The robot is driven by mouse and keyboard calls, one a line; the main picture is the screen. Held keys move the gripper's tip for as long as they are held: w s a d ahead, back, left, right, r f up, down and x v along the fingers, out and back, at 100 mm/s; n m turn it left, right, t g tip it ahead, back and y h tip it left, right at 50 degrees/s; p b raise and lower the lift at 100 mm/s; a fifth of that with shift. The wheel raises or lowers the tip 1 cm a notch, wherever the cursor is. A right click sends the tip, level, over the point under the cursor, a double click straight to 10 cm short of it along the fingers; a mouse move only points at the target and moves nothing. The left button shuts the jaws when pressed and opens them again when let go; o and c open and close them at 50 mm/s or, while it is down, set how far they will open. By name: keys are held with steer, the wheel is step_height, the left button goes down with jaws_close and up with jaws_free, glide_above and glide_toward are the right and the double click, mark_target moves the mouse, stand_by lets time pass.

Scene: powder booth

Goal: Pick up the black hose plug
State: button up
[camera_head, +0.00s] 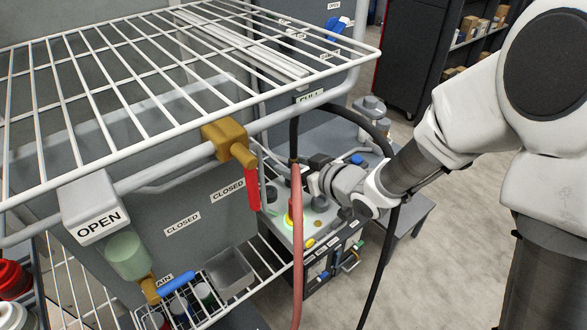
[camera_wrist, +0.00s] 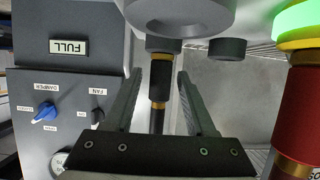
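In the wrist view, a black hose plug (camera_wrist: 160,78) with brass-coloured rings runs up between my fingers to a dark round socket under a grey body. A thin dark hose hangs below it. My gripper (camera_wrist: 159,92) is open, with one finger on each side of the plug and gaps visible between. In the head view, my gripper (camera_head: 312,170) is beside the hoses at the middle, and its fingertips are small and partly hidden there. I cannot make out the plug clearly in the head view.
A red hose (camera_head: 297,245) and a black hose (camera_head: 377,255) hang near my arm. A wire rack (camera_head: 150,60) stands in front at left, with a red-handled valve (camera_head: 250,180). The wrist view shows a red cylinder (camera_wrist: 303,110) at right and a control panel (camera_wrist: 65,110) at left.

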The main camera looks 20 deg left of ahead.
jaws_close()
